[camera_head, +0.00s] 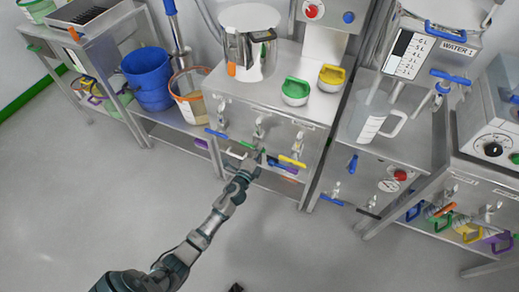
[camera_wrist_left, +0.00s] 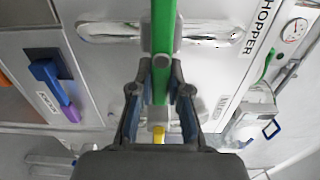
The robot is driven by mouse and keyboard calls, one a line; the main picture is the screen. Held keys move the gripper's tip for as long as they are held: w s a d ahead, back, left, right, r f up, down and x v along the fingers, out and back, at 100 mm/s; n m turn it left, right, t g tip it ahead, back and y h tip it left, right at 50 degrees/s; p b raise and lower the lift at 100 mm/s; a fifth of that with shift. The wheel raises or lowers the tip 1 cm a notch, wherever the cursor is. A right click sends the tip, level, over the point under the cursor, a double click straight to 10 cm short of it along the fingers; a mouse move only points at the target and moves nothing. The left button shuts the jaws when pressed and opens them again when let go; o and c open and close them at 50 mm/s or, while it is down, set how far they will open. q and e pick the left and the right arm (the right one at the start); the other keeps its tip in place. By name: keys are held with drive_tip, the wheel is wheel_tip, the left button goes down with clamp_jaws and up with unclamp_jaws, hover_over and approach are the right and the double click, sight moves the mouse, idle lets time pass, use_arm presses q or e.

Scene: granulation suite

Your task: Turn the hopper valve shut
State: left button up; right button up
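In the wrist view a long green valve handle (camera_wrist_left: 165,30) runs up the middle, with a metal valve body behind it. A HOPPER label (camera_wrist_left: 265,28) is on the panel just right of it. My right gripper is not in view.
Near the gripper are a blue handle (camera_head: 216,133) and a yellow handle (camera_head: 292,161). Green (camera_head: 295,92) and yellow (camera_head: 331,78) rounded items stand on the bench. Blue buckets (camera_head: 147,75) are at left.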

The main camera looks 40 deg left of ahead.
use_arm(q)
drive_tip(key=o, duration=0.4)
drive_tip(key=shift+s+f, duration=0.15)
drive_tip(key=shift+f, duration=0.35)
drive_tip(key=shift+a+r, duration=0.1)
drive_tip(key=shift+r, duration=0.1)
drive_tip(key=v, duration=1.1)
drive_tip(key=shift+s, duration=0.4)
drive_tip(key=shift+d, duration=0.25)
